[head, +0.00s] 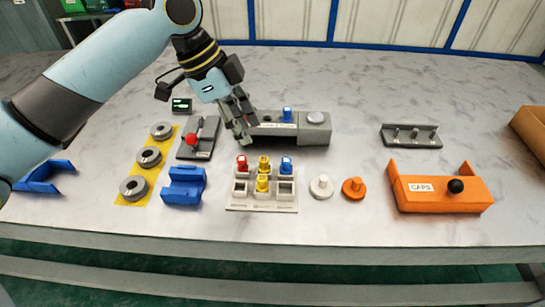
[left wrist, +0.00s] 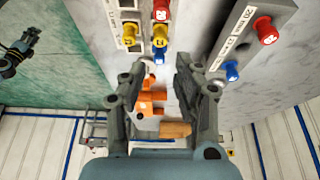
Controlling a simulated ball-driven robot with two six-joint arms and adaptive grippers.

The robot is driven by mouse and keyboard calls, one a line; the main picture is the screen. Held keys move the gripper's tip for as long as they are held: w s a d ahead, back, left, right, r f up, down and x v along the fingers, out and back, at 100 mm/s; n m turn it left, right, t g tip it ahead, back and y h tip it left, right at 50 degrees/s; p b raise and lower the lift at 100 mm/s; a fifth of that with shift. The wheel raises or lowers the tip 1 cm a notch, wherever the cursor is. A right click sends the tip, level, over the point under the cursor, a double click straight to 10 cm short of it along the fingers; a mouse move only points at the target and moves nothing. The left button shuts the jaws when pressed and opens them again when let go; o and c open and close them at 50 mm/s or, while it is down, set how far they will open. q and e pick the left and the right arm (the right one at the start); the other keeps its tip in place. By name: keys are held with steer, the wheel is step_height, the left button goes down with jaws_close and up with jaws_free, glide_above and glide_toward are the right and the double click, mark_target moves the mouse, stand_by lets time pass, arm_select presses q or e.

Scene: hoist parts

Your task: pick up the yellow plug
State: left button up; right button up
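Two yellow plugs show in the head view. One (head: 264,162) stands in the back row of the white plug tray (head: 233,205), between a red plug (head: 241,161) and a blue plug (head: 286,163). The other yellow plug (head: 263,183) stands in the front row, middle. Both also show in the left wrist view, one farther left (left wrist: 130,32) and one near the middle (left wrist: 159,38). My left gripper (head: 243,130) is above the table, behind the tray and apart from the plugs. Its fingers (left wrist: 160,65) are spread and empty. My right gripper (left wrist: 17,52) seems to show small at the left wrist view's edge; its fingers are unclear.
A grey fixture (head: 315,128) with a blue plug (head: 287,114) stands behind the tray, partly hidden by my left gripper. A blue cradle (head: 183,186) is left of the tray. White (head: 321,187) and orange (head: 354,188) caps and an orange bin (head: 440,195) are to the right.

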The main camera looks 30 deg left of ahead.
mark_target(264, 159)
arm_select(q)
steer(key=x, duration=0.4)
steer(key=shift+s+f, duration=0.1)
steer(key=shift+f, duration=0.05)
steer(key=x, duration=0.4)
steer(key=shift+f, duration=0.5)
steer(key=c, duration=0.4)
steer(key=shift+c, duration=1)
arm_select(e)
steer(key=s, duration=0.3)
steer(key=shift+d+f, duration=0.1)
steer(key=shift+f, duration=0.15)
